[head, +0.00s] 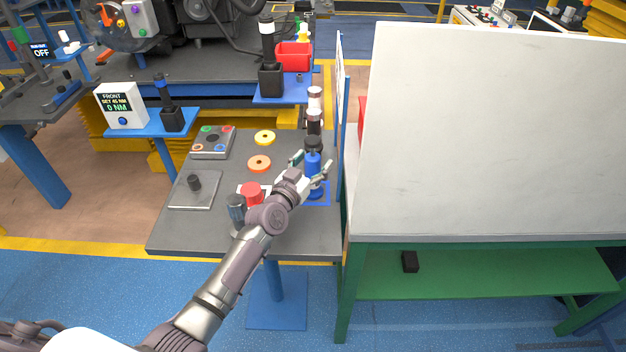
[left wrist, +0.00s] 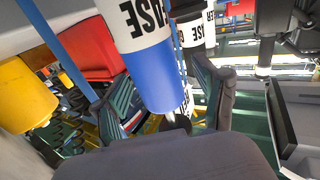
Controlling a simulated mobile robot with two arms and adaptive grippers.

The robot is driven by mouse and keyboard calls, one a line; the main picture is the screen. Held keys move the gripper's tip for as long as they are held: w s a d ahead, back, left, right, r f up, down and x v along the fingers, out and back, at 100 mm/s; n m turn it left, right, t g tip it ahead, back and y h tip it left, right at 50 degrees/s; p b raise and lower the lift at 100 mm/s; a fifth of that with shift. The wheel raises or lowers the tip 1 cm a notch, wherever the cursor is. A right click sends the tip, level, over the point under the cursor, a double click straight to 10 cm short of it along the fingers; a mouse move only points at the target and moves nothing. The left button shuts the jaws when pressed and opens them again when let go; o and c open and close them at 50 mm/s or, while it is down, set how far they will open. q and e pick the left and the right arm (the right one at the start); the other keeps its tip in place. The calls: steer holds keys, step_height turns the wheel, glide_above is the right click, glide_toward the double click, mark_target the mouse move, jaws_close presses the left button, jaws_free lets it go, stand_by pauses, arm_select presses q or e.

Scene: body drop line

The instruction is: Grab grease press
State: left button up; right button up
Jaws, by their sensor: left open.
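The grease press (head: 313,161), a blue upright cylinder with a dark top, stands over a blue mat (head: 322,198) at the right edge of the grey table (head: 210,235). In the left wrist view a blue and white cylinder (left wrist: 155,70) with black lettering, apparently the press, lies between the fingers. My left gripper (head: 312,163) is open around the press, one finger on each side. In the left wrist view the left gripper (left wrist: 165,98) shows gaps beside the cylinder; contact cannot be told. My right gripper is not in view.
Brown-and-white canisters (head: 315,98) stand behind the press. A thin blue-edged panel (head: 341,110) and a large white board (head: 490,130) rise close on the right. A red-topped can (head: 251,192), dark cup (head: 236,208) and orange ring (head: 259,163) are on the table to the left.

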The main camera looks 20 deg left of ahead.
arm_select(q)
jaws_close()
stand_by(0.4)
steer(key=shift+r, duration=0.15)
